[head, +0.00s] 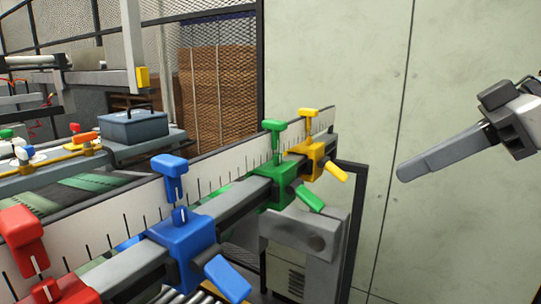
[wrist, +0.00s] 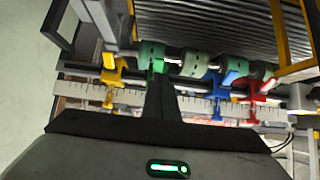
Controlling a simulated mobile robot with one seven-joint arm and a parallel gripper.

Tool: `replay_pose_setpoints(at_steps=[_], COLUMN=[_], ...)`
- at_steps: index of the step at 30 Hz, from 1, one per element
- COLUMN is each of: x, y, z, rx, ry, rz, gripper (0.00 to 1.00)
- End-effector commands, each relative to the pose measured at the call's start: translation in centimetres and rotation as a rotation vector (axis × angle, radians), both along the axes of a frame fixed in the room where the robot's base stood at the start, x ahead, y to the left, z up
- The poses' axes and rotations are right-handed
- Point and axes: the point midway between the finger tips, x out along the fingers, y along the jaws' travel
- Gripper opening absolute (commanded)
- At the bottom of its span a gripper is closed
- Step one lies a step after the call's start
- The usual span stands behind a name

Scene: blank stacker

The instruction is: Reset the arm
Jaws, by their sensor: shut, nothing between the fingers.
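My gripper (head: 408,170) is at the right of the head view, shut and empty, its fingers pointing left. It is apart from the rail, in front of the pale wall. In the wrist view its dark fingers (wrist: 161,98) point up from the lower middle toward the rail and cover part of it. A grey rail with a white scale (head: 229,173) carries a red slider (head: 22,238), a blue slider (head: 188,245), a green slider (head: 275,190) and a yellow slider (head: 312,158). Each has an upright knob; blue, green and yellow show slanted levers.
A pale panel wall (head: 470,220) fills the right. A grey-blue box (head: 133,127) stands behind the rail at left, near a green-striped conveyor (head: 85,182). A dark post (head: 349,225) stands at the rail's right end. Room around my gripper looks clear.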

Motion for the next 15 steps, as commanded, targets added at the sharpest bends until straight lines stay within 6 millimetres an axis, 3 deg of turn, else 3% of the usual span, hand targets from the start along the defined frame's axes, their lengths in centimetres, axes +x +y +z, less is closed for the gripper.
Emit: replay_pose_setpoints(at_steps=[9, 11, 15], x=[-0.1, -0.1, -0.9], y=[0.4, 1.1, 4.5], z=[-0.5, -1.5, -6.6], rx=[0.004, 0.009, -0.007], ry=[0.024, 0.070, 0.267], rz=[-0.015, -0.047, -0.217], gripper=[0.00, 0.00, 0.00])
